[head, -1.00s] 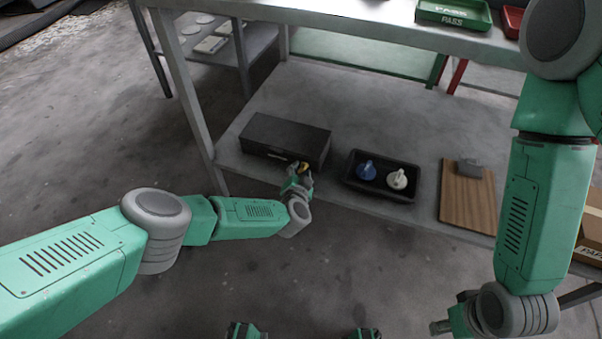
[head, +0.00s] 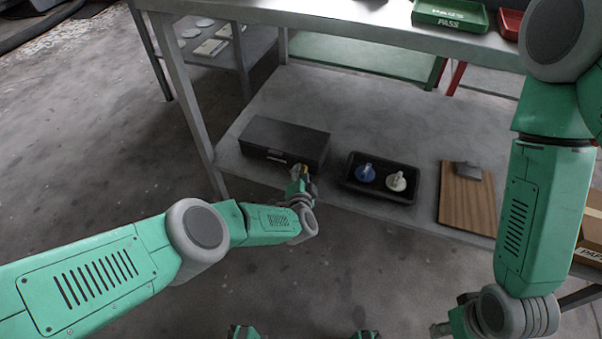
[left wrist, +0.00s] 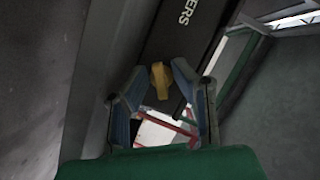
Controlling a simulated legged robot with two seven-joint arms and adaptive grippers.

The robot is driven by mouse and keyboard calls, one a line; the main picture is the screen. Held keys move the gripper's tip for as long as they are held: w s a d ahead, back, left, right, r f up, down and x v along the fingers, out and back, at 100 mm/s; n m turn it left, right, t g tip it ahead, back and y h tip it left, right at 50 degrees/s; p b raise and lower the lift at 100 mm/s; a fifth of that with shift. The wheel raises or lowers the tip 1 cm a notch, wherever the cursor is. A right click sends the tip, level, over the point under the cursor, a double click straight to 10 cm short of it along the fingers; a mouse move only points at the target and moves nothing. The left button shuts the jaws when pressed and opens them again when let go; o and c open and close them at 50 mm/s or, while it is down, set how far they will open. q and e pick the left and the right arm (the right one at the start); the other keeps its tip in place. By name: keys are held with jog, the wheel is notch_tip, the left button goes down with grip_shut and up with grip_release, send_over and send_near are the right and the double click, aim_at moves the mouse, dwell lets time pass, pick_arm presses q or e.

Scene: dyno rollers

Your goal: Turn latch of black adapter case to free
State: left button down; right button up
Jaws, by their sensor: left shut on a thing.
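The black adapter case (head: 283,138) lies on the lower shelf at its front left. In the left wrist view its dark face (left wrist: 172,35) carries white letters ending in "ERS". A yellow latch (left wrist: 159,80) shows at the case's front, between the fingertips of my left gripper (left wrist: 158,88). My left gripper also shows in the head view (head: 299,174), at the front right of the case, shut on the latch. The fingers partly hide the latch in the head view. My right gripper (head: 441,328) is low at the right, away from the case; its fingers are unclear.
A black tray (head: 411,197) with a blue-based and a white-based item stands right of the case. A clipboard (head: 466,205) lies further right, then a cardboard box (head: 592,235). The table leg (head: 190,110) rises left of the case. Green PASS tray (head: 450,14) is on the upper top.

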pick_arm(q)
jog(key=shift+s+d+f, duration=0.15)
jog(key=shift+s+f, duration=0.05)
jog(key=c, duration=1.7)
grip_release()
jog(key=shift+s, duration=0.1)
jog(key=v, duration=1.1)
jog(key=shift+s+r, duration=0.1)
jog(key=shift+s, duration=0.15)
